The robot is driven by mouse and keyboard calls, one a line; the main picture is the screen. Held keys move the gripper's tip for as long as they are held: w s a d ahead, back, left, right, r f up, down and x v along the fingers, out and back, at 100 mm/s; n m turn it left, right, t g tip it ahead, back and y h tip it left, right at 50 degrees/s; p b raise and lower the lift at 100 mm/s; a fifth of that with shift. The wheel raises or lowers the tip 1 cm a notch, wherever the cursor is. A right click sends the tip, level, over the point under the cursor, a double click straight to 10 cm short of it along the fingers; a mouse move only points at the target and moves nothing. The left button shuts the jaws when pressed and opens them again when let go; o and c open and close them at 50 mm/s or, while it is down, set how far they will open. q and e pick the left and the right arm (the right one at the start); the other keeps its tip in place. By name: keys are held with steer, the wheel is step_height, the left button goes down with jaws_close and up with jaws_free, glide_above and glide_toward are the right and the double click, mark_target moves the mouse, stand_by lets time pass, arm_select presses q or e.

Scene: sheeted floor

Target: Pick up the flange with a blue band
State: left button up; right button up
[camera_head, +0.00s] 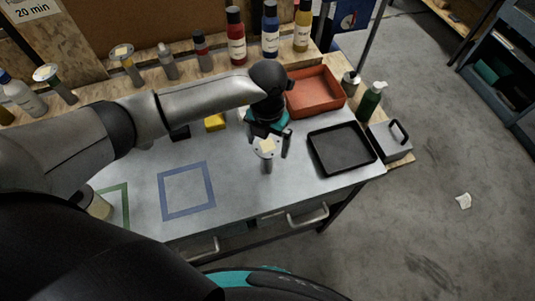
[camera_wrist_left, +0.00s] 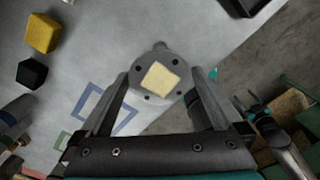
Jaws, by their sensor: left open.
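A grey flange (camera_head: 267,166) stands on the metal tabletop, with a round plate on top, a stem below and a cream square on the plate. Its plate (camera_wrist_left: 142,96) also shows from above in the left wrist view. I cannot make out a coloured band on it. My left gripper (camera_head: 269,148) is open above the tabletop, its fingers on either side of the flange plate. In the left wrist view my left gripper (camera_wrist_left: 160,88) has the plate between its fingers. What looks like my right gripper (camera_wrist_left: 250,104) shows small at the right; its jaws are unclear.
Two other flanges (camera_head: 122,53) (camera_head: 46,73) stand on the back shelf beside several bottles. A red tray (camera_head: 318,105) and a black tray (camera_head: 362,160) are to the right. A yellow block (camera_head: 215,123) lies behind. The blue square outline (camera_head: 161,196) is empty.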

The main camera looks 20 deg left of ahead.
arm_select(q)
steer(key=shift+f, duration=0.5)
steer(key=shift+r, duration=0.1)
jaws_close()
stand_by(0.4)
